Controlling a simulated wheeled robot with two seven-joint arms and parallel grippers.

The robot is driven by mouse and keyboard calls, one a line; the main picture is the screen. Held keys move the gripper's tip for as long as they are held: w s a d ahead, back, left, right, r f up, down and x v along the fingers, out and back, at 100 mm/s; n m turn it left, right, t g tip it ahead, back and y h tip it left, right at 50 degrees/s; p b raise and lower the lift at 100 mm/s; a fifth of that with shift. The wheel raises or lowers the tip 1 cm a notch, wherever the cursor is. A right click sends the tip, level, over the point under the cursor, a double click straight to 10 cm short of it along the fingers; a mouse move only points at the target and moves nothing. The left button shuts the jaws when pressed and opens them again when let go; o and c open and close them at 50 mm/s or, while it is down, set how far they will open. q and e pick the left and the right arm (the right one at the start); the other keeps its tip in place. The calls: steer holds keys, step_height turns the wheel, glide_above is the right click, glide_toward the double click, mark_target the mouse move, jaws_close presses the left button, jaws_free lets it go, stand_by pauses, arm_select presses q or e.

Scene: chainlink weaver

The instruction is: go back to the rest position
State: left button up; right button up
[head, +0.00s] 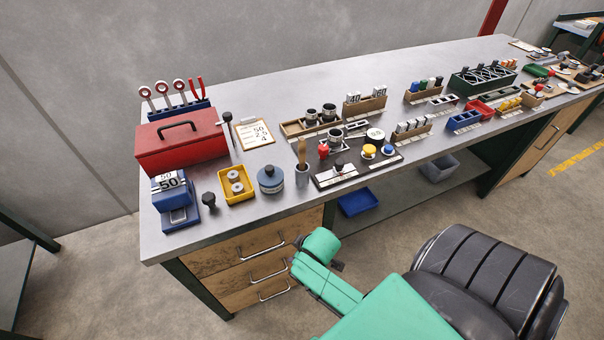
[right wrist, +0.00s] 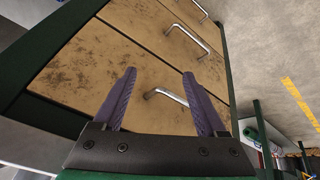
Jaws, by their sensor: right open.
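My right gripper (right wrist: 158,78) shows in the right wrist view. Its two purple fingers stand apart with nothing between them. Wooden drawer fronts (right wrist: 95,60) with metal handles are behind the fingers; I see no contact with them. In the head view, green links of my own arm are at the bottom centre, in front of the workbench (head: 250,95). No gripper fingers show in the head view, and my left gripper is in neither view.
The bench carries a red toolbox (head: 180,140), a blue device (head: 175,200), a yellow tray (head: 236,184) and a black tray (head: 352,172). A blue bin (head: 358,202) and a grey bin (head: 440,167) sit below. Open floor lies at the right.

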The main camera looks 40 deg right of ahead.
steer(key=shift+f, duration=0.15)
stand_by(0.3)
steer(key=s+d+f+g, duration=0.1)
steer(key=s+f, duration=0.5)
steer(key=f, duration=0.3)
steer(key=s+f+g, duration=0.1)
steer(key=s+f, duration=0.5)
steer(key=f, duration=0.3)
steer(key=s+f+g, duration=0.1)
steer(key=s+f, duration=0.2)
steer(key=s, duration=0.4)
steer(key=s+d+f+m+g, duration=0.1)
steer(key=s+f, duration=0.2)
steer(key=s, duration=0.4)
steer(key=shift+d+f, duration=0.25)
steer(key=shift+d, duration=0.05)
